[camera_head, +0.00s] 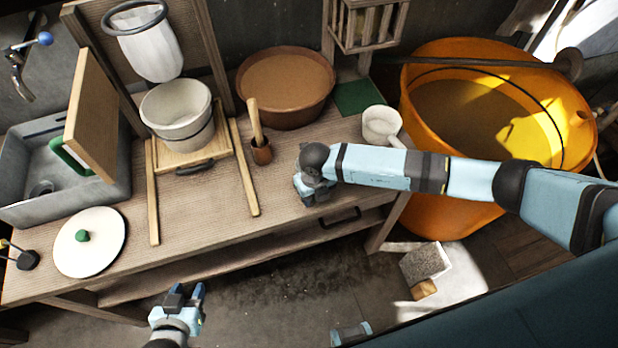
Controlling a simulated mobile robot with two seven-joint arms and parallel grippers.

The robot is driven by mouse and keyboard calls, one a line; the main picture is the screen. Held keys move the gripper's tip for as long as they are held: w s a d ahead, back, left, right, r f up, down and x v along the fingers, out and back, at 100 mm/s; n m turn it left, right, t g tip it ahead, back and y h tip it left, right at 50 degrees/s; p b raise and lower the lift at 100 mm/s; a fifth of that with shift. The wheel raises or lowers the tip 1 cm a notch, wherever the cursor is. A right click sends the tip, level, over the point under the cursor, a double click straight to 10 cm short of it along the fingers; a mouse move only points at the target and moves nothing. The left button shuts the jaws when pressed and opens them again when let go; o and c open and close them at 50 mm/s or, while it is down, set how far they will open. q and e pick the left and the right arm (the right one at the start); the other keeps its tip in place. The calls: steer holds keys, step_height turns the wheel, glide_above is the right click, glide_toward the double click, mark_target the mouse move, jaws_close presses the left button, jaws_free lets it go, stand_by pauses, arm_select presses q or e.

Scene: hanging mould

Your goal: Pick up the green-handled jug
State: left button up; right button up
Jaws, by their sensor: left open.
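A green handle (70,162) shows in the grey sink at the left, partly covered by an upright wooden board (92,118). The body of the jug is hidden or cannot be made out. My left gripper (184,291) is open and empty at the bottom, in front of the bench and well below and right of the green handle. My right gripper (312,198) hangs over the bench's front edge near the middle, far from the sink. Its fingers are too small and turned away to tell their opening.
The grey sink (112,190) has raised walls. A white lid with green knob (98,252) lies on the bench's front left. A white bucket (178,112), a wooden cup with a pestle (261,152), a brown basin (285,88) and a white mug (381,125) stand along the bench.

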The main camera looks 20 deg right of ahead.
steer(key=shift+c, duration=0.3)
jaws_close()
steer(key=shift+r, duration=0.15)
step_height(320, 180, up, 20)
steer(key=b, duration=0.2)
steer(key=shift+b, duration=0.35)
stand_by(0.8)
stand_by(2.0)
